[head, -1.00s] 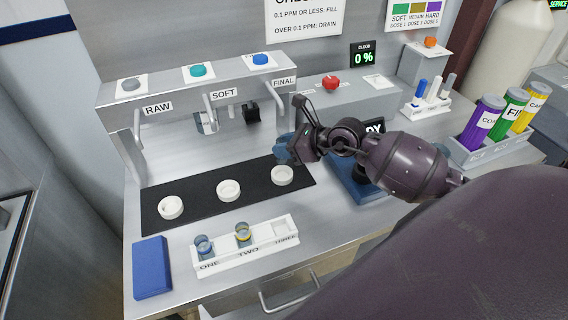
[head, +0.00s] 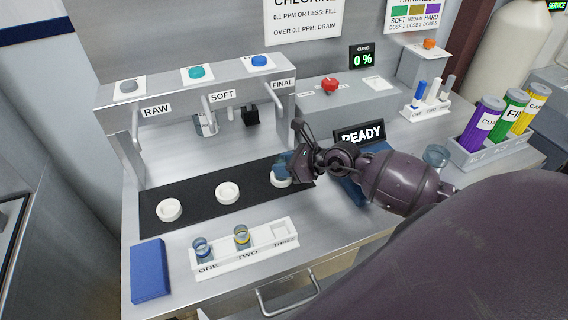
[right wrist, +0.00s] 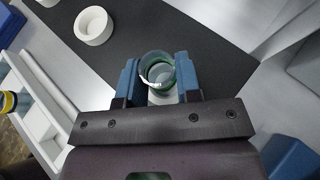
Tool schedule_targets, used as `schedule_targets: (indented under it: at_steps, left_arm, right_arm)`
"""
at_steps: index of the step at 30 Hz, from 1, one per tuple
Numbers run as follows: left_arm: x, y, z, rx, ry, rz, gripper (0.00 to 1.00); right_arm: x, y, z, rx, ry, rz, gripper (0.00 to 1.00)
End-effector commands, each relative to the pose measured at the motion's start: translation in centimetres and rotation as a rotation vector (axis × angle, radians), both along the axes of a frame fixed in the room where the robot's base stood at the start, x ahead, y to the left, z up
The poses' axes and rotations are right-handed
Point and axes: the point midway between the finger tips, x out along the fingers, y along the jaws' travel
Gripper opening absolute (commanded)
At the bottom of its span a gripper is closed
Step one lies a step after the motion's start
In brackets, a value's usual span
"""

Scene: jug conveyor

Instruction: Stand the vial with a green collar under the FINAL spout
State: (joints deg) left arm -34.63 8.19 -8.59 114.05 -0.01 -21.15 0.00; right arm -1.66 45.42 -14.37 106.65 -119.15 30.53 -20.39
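The green-collared vial (right wrist: 158,70) is between the blue fingers of my right gripper (right wrist: 158,82) in the right wrist view. In the head view my right gripper (head: 284,166) is over the rightmost white ring (head: 281,183), below the FINAL label (head: 283,84). The fingers and arm hide most of the vial there. White shows just under the vial in the wrist view; I cannot tell whether it rests in the ring or hangs slightly above. The FINAL spout (head: 250,98) is behind the gripper. My left gripper is not in view.
A white rack (head: 245,262) in front holds a blue-collared vial (head: 201,248) at ONE and a yellow-collared vial (head: 241,237) at TWO; THREE is empty. Two empty rings (head: 169,210) lie left on the black mat (head: 200,200). A READY display (head: 360,135) stands behind my arm.

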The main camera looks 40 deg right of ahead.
Motion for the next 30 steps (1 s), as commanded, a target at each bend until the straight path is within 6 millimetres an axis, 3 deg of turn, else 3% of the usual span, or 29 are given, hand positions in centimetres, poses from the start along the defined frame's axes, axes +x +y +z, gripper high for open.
schedule_targets:
  at_steps: [1, 4, 15, 30]
  left_arm:
    - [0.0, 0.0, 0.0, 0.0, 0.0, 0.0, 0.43]
    - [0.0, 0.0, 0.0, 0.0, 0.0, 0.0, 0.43]
    - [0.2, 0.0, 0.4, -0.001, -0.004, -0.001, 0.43]
    - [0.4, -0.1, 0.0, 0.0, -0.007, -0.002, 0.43]
  right_arm:
    - [0.0, 0.0, 0.0, -0.001, 0.001, 0.0, 0.4]
    - [0.0, 0.0, 0.0, -0.001, 0.001, 0.0, 0.54]
    - [-0.1, -0.1, 0.5, -0.001, 0.001, 0.0, 0.54]
    - [-6.5, -4.0, 4.3, -0.002, 0.002, -0.001, 0.54]
